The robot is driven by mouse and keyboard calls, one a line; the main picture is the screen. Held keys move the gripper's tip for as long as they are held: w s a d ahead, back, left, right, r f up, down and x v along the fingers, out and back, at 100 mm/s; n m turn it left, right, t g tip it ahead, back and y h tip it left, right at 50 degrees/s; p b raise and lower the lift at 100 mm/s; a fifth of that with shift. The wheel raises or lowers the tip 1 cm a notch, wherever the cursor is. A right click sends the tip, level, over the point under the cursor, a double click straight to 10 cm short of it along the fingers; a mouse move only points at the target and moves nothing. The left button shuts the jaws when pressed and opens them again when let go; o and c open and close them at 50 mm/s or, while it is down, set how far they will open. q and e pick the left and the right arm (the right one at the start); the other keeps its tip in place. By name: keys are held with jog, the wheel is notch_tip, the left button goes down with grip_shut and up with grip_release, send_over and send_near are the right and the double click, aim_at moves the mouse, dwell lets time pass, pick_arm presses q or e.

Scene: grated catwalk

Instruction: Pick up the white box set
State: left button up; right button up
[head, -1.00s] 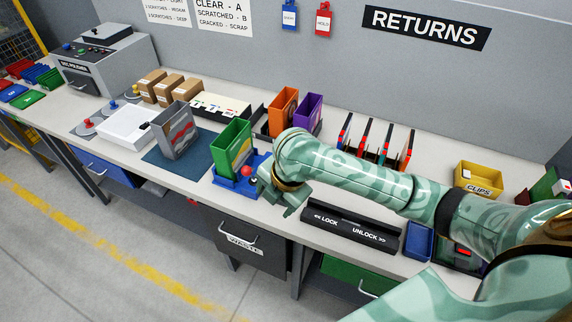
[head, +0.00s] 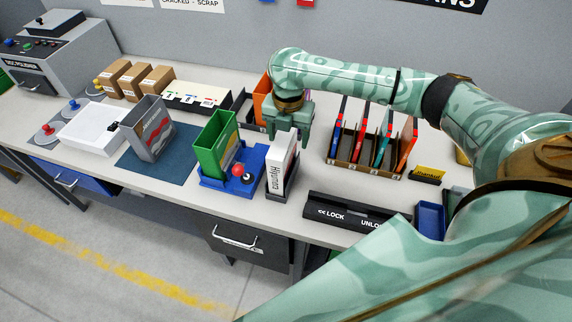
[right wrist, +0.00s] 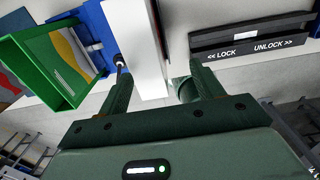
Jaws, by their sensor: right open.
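The white box set (head: 281,176) stands upright on the bench, just right of the blue base with the red and black knobs. It has dark lettering on its front and a dark strip on its right side. My right gripper (head: 290,132) is open, pointing down at the top of the box from behind. In the right wrist view the white box (right wrist: 138,45) shows beyond and between the spread fingers (right wrist: 163,85), nearer the left finger. I cannot tell whether the fingers touch it. My left gripper is not in view.
A green holder (head: 214,150) on the blue base (head: 215,183) stands close on the left. A rack of colored cases (head: 365,160) stands on the right. The black LOCK/UNLOCK bar (head: 345,213) lies at the front right.

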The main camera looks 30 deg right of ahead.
aim_at(281, 139)
jog(key=w+f, duration=0.2)
jog(key=w, duration=0.1)
jog(key=shift+a+f, duration=0.2)
jog(key=shift+a, duration=0.15)
jog(key=shift+d+f+b, duration=0.2)
jog(key=shift+f+b, duration=0.3)
jog(key=shift+f, duration=0.55)
notch_tip(281, 139, down, 3)
jog(key=shift+s+r+b, duration=0.15)
jog(key=shift+r+b, duration=0.05)
jog(key=shift+b, duration=0.15)
jog(key=shift+d+r, duration=0.1)
jog(key=c, duration=1.2)
grip_shut()
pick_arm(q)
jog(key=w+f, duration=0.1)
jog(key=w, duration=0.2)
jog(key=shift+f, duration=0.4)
